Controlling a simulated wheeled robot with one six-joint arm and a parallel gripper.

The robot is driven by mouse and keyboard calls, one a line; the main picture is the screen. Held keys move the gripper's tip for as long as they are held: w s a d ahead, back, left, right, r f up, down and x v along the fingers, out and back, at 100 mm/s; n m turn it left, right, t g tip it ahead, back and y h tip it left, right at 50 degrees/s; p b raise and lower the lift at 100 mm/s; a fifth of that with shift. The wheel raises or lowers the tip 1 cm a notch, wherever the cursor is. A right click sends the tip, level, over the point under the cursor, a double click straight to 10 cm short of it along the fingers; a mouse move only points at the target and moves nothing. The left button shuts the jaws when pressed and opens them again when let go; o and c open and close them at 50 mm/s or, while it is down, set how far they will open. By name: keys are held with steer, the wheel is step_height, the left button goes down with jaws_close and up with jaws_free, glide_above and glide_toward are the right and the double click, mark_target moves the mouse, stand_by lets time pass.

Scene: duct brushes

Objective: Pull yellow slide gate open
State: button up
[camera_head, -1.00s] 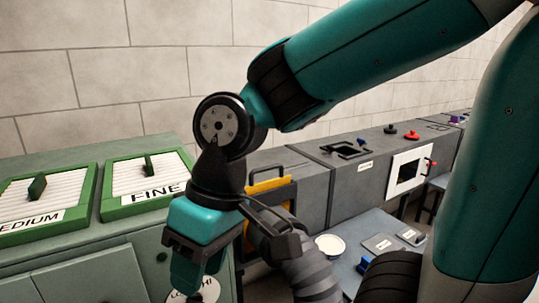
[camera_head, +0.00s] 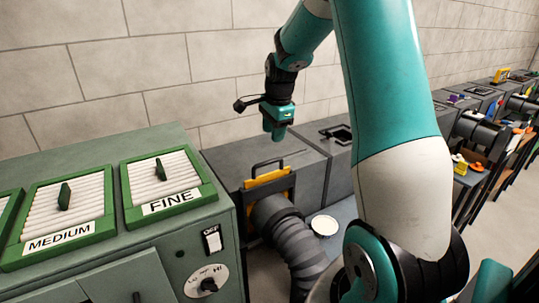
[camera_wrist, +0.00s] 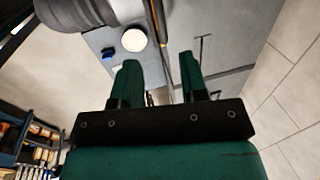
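The yellow slide gate (camera_head: 268,178) sits in a dark frame on the grey duct box, with a black handle (camera_head: 268,166) above it. In the wrist view a thin yellow strip (camera_wrist: 157,22) beside the duct appears to be the gate. My gripper (camera_head: 274,137) points down in the air above the duct box, above and slightly right of the handle, apart from it. In the wrist view its two green fingers (camera_wrist: 160,68) are spread with nothing between them.
A ribbed grey hose (camera_head: 290,240) joins the box front. A white bowl (camera_head: 324,225) stands to its right. The green cabinet (camera_head: 200,250) with FINE and MEDIUM panels stands left. A brick wall (camera_head: 200,85) is behind. Further benches extend right.

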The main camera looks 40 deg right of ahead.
mark_target(270, 162)
steer(key=f, duration=0.3)
steer(key=w+f+p, duration=0.1)
steer(key=f, duration=0.3)
steer(key=w+f+p, duration=0.1)
steer(key=f, duration=0.2)
steer(key=shift+d+f, duration=0.15)
steer(key=shift+d, duration=0.05)
jaws_close()
